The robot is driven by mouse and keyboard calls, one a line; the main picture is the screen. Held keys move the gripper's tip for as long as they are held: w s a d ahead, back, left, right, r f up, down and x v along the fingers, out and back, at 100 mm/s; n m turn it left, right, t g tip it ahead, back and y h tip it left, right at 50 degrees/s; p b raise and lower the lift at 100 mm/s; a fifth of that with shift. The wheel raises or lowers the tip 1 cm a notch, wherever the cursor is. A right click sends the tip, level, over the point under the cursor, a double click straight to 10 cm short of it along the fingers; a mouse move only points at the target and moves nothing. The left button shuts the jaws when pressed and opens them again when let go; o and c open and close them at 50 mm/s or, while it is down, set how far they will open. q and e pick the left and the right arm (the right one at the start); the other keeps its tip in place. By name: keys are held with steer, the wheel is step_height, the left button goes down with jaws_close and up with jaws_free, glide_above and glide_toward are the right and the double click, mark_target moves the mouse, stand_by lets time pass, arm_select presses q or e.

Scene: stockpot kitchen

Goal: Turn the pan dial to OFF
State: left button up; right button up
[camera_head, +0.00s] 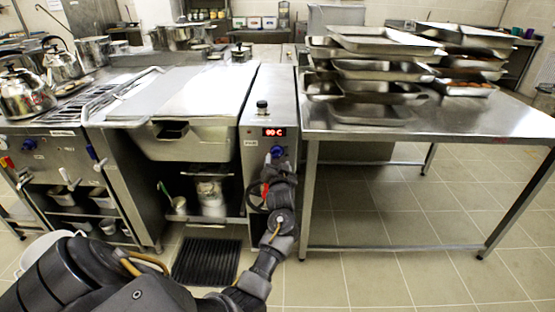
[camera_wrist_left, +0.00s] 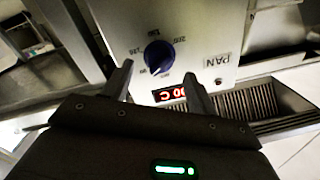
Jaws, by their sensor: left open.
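The blue pan dial (camera_head: 278,151) is on the front of the steel panel, under a red digital display (camera_head: 274,132). In the left wrist view the dial (camera_wrist_left: 158,57) is a dark blue knob with a pale pointer line, ringed by printed numbers. Its exact setting is too small to read. My left gripper (camera_head: 271,162) is just in front of the dial. In the wrist view its two fingers (camera_wrist_left: 158,84) are spread apart, with the dial beyond the gap between their tips and nothing held. My right gripper does not show.
A black-rimmed handwheel (camera_head: 256,196) is on the panel below the dial, partly behind my arm. The tilting pan (camera_head: 194,138) is to the left. A steel table (camera_head: 450,125) with stacked trays stands at the right. A black floor grate (camera_head: 206,262) lies in front.

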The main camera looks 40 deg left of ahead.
mark_target(277, 157)
arm_select(q)
steer(key=shift+x, duration=1.9)
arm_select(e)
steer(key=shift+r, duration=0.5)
arm_select(q)
steer(key=c, duration=1)
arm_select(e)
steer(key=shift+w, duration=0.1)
arm_select(q)
steer(key=shift+n, duration=0.3)
